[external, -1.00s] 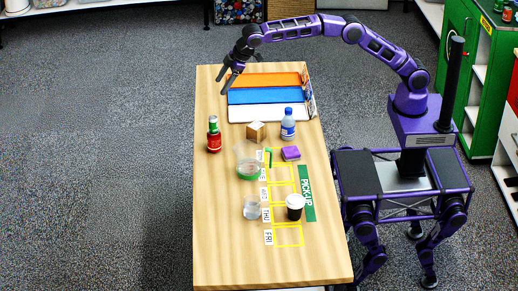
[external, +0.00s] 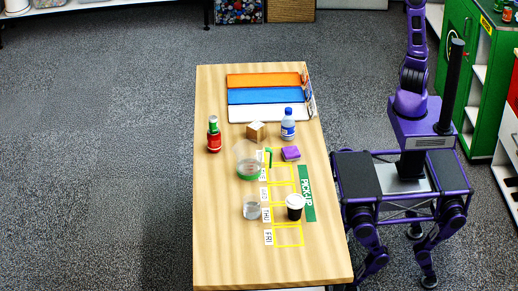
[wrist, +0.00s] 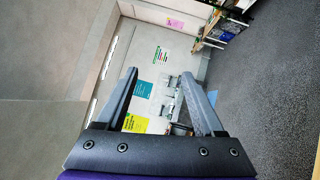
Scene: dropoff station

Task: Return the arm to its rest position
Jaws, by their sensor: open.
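My arm (external: 412,70) rises nearly straight up from its base, away from the table, and runs out of the top of the external view. My gripper (wrist: 158,85) shows in the wrist view with its two fingers wide apart and nothing between them. It faces a wall with posters and some grey fittings, tilted in the picture. The gripper itself is out of the external view.
The wooden table (external: 222,255) bears a red bottle (external: 214,140), a blue-labelled bottle (external: 288,128), a wooden block (external: 256,131), a purple block (external: 291,153), a clear jar (external: 248,160), a glass (external: 251,210) and a dark cup (external: 295,208). A green cabinet (external: 456,60) stands close behind my arm.

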